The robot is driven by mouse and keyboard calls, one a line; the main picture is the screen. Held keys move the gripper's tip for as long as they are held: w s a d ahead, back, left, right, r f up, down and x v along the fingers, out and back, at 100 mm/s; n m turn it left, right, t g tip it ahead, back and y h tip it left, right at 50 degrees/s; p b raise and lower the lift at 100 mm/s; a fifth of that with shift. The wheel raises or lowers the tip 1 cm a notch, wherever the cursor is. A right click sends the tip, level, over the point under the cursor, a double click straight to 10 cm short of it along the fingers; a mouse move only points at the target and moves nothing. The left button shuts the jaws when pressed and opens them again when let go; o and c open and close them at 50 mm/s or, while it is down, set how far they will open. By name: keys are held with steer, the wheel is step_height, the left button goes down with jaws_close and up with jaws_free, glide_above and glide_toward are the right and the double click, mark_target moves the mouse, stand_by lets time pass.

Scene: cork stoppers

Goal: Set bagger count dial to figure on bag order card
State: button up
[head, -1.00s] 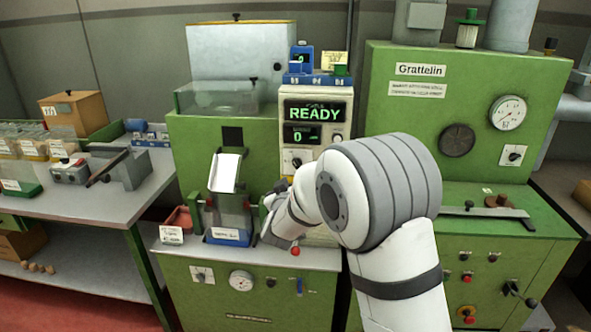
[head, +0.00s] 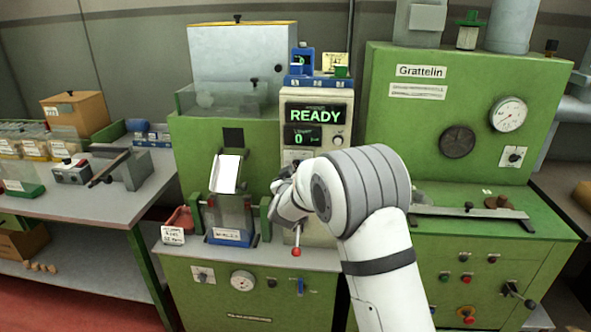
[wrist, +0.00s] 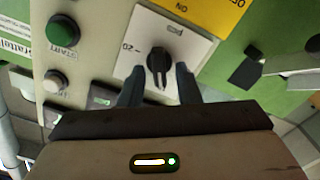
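A black pointer knob (wrist: 157,62) on a white plate (wrist: 142,28) is in the wrist view, with small marks too unclear to read. My gripper (wrist: 159,82) is open, one finger on each side of the knob's lower end; contact cannot be told. In the head view my gripper (head: 283,190) is at the bagger's control panel and hides part of it. The bagger display (head: 315,115) reads READY, with 0 on the smaller display (head: 312,136) below. A small white card (head: 172,235) stands at the bagger's left front; its writing is unreadable. Whether it is the order card cannot be told.
A green START button (wrist: 62,32) and a pale button (wrist: 54,81) sit beside the knob. A red-tipped lever (head: 296,252) is just below my gripper. A bag holder (head: 232,215) with a blue base is to the left. A green Grattelin machine (head: 470,130) is at right.

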steer(key=shift+a, duration=0.1)
jaws_close()
steer(key=shift+n, duration=0.4)
steer(key=shift+r+n+p, duration=0.1)
steer(key=shift+n+p, duration=0.45)
steer(key=shift+n, duration=0.45)
steer(key=n+p, duration=0.1)
steer(key=n, duration=0.2)
steer(key=shift+n, duration=0.3)
steer(key=n, duration=0.1)
steer(key=n+p, duration=0.1)
steer(key=n, duration=0.1)
steer(key=n+p, duration=0.1)
steer(key=n, duration=0.1)
steer(key=shift+f, duration=0.25)
steer(key=shift+n, duration=0.4)
steer(key=shift+o, duration=0.7)
jaws_free()
steer(key=shift+f, duration=0.1)
